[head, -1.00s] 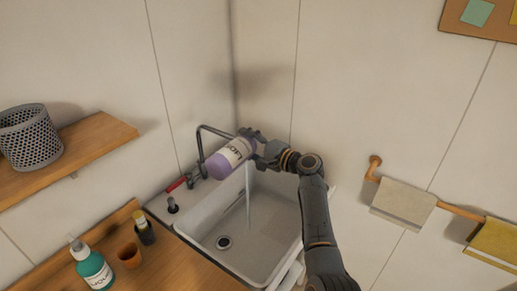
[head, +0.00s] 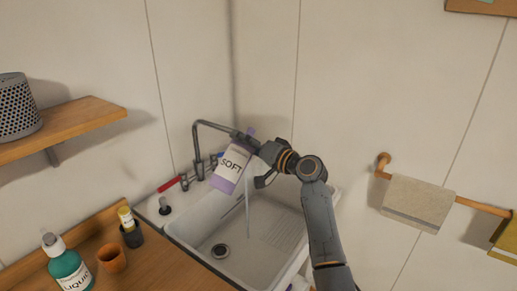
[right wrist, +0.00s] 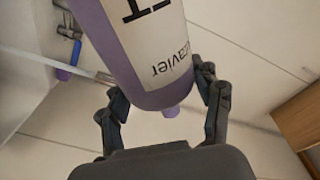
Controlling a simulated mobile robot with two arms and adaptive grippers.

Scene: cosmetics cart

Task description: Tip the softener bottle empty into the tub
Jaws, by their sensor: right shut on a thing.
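The purple softener bottle (head: 231,167) has a white label reading SOFT. It is tilted over the white tub (head: 265,243), its upper end leaning right. My right gripper (head: 262,163) is shut on the bottle near that upper end. In the right wrist view the bottle (right wrist: 135,65) lies between the two fingers (right wrist: 165,105), with a small purple nub at its near end. A thin pale stream (head: 247,215) falls into the tub; the bottle hides where it starts. My left gripper is out of view.
On the wooden counter (head: 165,262) at left are a teal pump bottle (head: 70,272), an orange cup (head: 111,258) and a dark container with a yellow top (head: 131,230). A towel (head: 415,203) hangs at right.

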